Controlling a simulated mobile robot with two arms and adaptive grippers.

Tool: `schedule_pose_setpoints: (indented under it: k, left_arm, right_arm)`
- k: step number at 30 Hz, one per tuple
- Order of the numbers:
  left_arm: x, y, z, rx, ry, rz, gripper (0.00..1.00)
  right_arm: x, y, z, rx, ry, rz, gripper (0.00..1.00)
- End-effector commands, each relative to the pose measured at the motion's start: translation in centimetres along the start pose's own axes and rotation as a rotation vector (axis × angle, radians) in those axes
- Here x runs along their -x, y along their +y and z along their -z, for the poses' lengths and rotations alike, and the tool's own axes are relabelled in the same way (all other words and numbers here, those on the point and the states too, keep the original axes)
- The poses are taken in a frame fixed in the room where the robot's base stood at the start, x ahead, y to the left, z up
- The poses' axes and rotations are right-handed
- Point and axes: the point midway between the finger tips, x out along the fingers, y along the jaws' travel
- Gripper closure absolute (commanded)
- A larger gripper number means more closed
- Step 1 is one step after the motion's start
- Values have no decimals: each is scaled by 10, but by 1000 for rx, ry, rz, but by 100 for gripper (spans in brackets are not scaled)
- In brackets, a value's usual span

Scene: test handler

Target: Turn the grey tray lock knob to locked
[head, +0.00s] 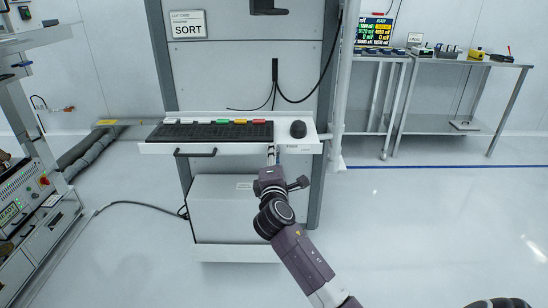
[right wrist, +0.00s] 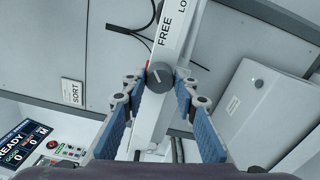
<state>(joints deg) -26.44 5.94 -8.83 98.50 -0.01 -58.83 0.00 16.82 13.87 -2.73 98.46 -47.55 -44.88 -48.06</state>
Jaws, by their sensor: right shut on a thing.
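The grey tray lock knob (right wrist: 160,74) is a small round dark-grey knob on the white tray front. It sits between the fingertips of my right gripper (right wrist: 161,84), which is shut on it. The word FREE is printed near the knob, and letters starting LO show further right, cut off by the frame edge. Which way the knob points is hard to make out. In the head view my right gripper (head: 271,153) reaches up to the front edge of the white keyboard tray (head: 230,149), right of its dark handle. The knob is too small to make out there. My left gripper is out of view.
A test console (head: 25,205) stands at left, and a bench (head: 450,62) with devices at back right. Open floor lies right.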

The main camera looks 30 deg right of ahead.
Motion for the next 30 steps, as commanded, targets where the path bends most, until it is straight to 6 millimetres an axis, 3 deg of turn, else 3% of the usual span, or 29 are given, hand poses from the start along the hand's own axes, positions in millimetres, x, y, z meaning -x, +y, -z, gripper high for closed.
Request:
schedule_pose_setpoints:
  k: [18,30]
  left_arm:
    - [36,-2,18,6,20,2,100]
    - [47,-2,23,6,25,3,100]
  right_arm:
    - [0,-3,1,-534,-1,3,97]
    - [0,-2,0,-687,-1,3,97]
